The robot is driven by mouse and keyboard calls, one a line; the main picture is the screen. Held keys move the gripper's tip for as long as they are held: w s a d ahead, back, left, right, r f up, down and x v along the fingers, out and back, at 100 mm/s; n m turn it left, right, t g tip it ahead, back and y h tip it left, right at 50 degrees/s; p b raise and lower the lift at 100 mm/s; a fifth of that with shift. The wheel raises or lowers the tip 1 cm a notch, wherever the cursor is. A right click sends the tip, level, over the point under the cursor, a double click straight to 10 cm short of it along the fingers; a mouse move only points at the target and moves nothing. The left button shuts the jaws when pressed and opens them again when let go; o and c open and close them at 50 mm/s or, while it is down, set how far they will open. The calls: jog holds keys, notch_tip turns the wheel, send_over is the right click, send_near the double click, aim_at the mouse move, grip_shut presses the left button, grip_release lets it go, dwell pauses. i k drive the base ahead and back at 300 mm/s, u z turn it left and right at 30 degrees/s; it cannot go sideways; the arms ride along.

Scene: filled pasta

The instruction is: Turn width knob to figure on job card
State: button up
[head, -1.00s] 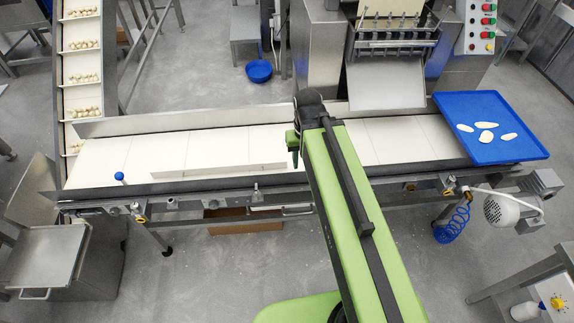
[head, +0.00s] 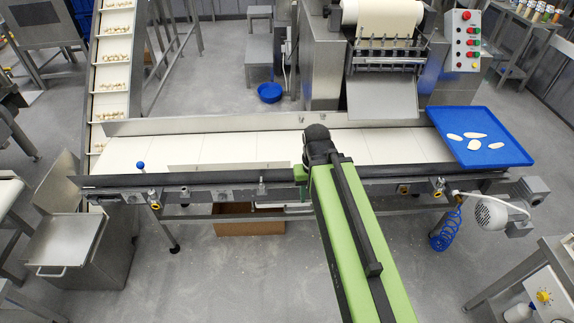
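No knob can be surely told as the width knob, and no job card can be made out. A blue ball-topped knob (head: 141,165) stands at the left front edge of the conveyor (head: 230,147). A yellow dial knob (head: 543,297) is on a pale panel at the lower right. My green arm reaches up over the conveyor's front edge. My gripper is hidden behind its far end.
A blue tray (head: 482,137) with several pale pieces lies on the conveyor's right end. A white motor (head: 490,213) juts out there, by a coiled blue hose (head: 446,230). A button panel (head: 467,41) stands behind. A steel bin (head: 70,238) is at left. Floor in front is partly clear.

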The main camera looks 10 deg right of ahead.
aim_at(221, 196)
jog(key=u, duration=0.1)
jog(key=i, duration=0.95)
jog(key=z, duration=0.05)
